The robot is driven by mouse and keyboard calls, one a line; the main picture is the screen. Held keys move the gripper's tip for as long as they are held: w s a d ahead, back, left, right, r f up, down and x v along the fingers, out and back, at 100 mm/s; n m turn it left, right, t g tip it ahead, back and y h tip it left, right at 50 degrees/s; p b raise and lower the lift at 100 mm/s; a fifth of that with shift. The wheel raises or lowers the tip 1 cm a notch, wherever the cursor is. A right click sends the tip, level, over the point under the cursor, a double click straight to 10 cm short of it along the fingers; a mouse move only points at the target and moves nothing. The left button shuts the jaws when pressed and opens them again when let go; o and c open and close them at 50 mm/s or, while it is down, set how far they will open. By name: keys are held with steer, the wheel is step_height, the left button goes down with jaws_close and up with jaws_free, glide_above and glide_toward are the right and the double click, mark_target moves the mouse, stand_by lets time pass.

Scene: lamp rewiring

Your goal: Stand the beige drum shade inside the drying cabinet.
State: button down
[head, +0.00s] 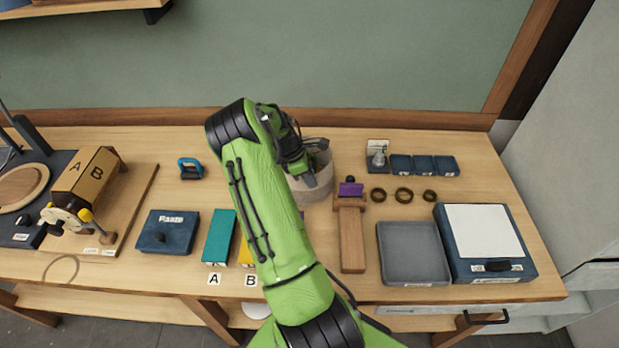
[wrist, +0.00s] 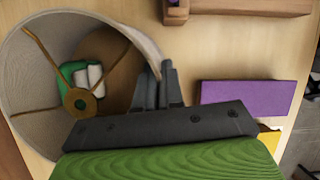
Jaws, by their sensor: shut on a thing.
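The beige drum shade (head: 318,180) stands on the bench behind my arm, partly hidden by it. In the wrist view the shade (wrist: 38,75) shows its open top, with a brass spider and centre ring across it. My gripper (head: 300,165) is at the shade's rim. In the wrist view my gripper (wrist: 165,85) is shut on the shade's wall at its right side. Through the shade, a green thing and white cylinders show inside its outline. A tall pale grey body (head: 570,150) stands right of the bench; I cannot tell whether it is the drying cabinet.
A wooden clamp-like piece (head: 352,235) and several dark rings (head: 403,195) lie right of the shade. A grey tray (head: 412,275) and a navy box (head: 528,265) with a white top are at the bench's right. A purple block (wrist: 247,98) lies near my gripper.

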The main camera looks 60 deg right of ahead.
steer(key=c, duration=1.3)
jaws_free()
steer(key=shift+f, duration=0.1)
steer(key=shift+o, duration=0.2)
